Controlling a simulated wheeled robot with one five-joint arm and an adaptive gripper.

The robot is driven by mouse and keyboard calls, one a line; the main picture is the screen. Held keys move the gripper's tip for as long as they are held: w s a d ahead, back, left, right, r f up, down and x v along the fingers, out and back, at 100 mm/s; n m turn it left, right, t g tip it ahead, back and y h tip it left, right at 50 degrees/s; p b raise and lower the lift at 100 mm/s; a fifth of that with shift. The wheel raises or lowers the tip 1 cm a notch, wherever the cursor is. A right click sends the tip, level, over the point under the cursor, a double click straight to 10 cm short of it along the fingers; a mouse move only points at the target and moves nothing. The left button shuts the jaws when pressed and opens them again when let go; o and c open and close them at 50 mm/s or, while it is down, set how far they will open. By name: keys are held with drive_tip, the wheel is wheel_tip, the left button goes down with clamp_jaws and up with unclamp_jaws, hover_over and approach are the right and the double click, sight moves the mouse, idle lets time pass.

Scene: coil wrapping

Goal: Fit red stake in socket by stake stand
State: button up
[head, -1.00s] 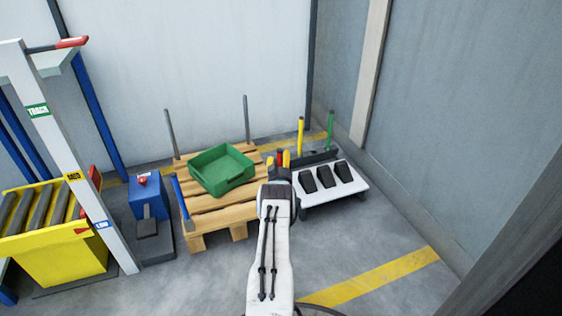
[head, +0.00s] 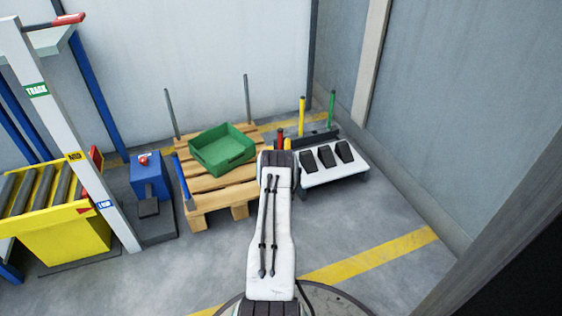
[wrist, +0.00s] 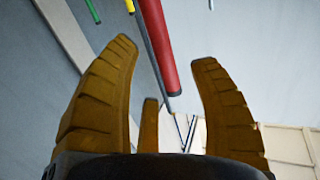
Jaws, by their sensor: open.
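The red stake (head: 280,137) shows as a short upright piece just beyond my gripper in the head view, left of the yellow stake. In the wrist view the red stake (wrist: 158,45) slants between the two large fingers, with its dark-rimmed end below the fingertips. My gripper (wrist: 165,50) is open, with a visible gap on either side of the stake. In the head view my wrist hides most of the gripper and the stake's lower part. The dark stake stand (head: 318,138) holds a yellow stake (head: 301,117) and a green stake (head: 332,108). I cannot make out the empty socket.
A wooden pallet (head: 215,200) with a green tray (head: 222,150) stands left of my arm. Grey stakes (head: 171,113) and a blue stake (head: 181,177) rise at its edges. A white bench (head: 327,176) with black blocks stands right. Floor on the right front is open.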

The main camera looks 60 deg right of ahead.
drive_tip(key=v, duration=0.6)
drive_tip(key=shift+a, duration=0.2)
drive_tip(key=shift+s, duration=0.1)
drive_tip(key=shift+r, duration=0.1)
idle(0.5)
